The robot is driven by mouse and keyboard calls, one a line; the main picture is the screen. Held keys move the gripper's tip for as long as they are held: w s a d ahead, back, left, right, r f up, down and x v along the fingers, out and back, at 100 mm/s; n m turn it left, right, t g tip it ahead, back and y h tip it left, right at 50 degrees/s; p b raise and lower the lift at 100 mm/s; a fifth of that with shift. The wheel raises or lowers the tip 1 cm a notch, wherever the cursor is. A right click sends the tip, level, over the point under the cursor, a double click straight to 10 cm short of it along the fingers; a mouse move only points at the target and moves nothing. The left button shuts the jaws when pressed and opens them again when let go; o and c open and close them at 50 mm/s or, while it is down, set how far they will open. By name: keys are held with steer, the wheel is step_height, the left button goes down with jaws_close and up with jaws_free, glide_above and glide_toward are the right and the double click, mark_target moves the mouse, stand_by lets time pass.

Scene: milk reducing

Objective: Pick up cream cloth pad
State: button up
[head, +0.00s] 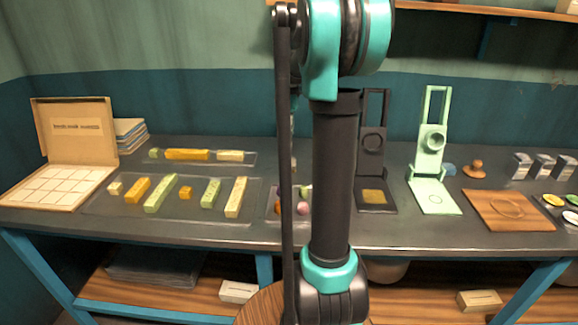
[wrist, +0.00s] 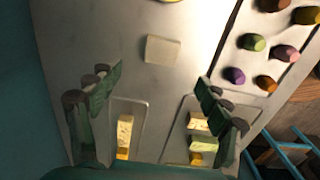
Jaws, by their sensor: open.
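The cream cloth pad (wrist: 162,50) shows in the wrist view as a small pale square lying flat on the grey worktop, above the middle. My gripper (wrist: 160,88) is open in the wrist view, with dark green fingers wide apart at left and right. Nothing is between the fingers. The pad lies beyond the fingertips, near the line midway between them, apart from both. In the head view I cannot make out the pad or the gripper; my arm blocks the middle of the bench.
In the wrist view, trays with yellow and green bars (wrist: 125,132) lie low, and several coloured round pieces (wrist: 253,42) sit at right. In the head view, an open box (head: 70,145) stands left; a black press (head: 373,145) and a mint press (head: 432,150) stand right of my arm.

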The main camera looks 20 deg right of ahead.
mark_target(289, 162)
steer(key=f, duration=1)
steer(key=shift+s+a+f, duration=0.1)
steer(key=shift+a+f, duration=0.1)
steer(key=shift+f, duration=0.05)
steer(key=c, duration=1.3)
steer(key=shift+c, duration=0.2)
steer(key=shift+r, duration=0.1)
step_height(289, 162, up, 20)
steer(key=o, duration=0.6)
steer(key=c, duration=0.4)
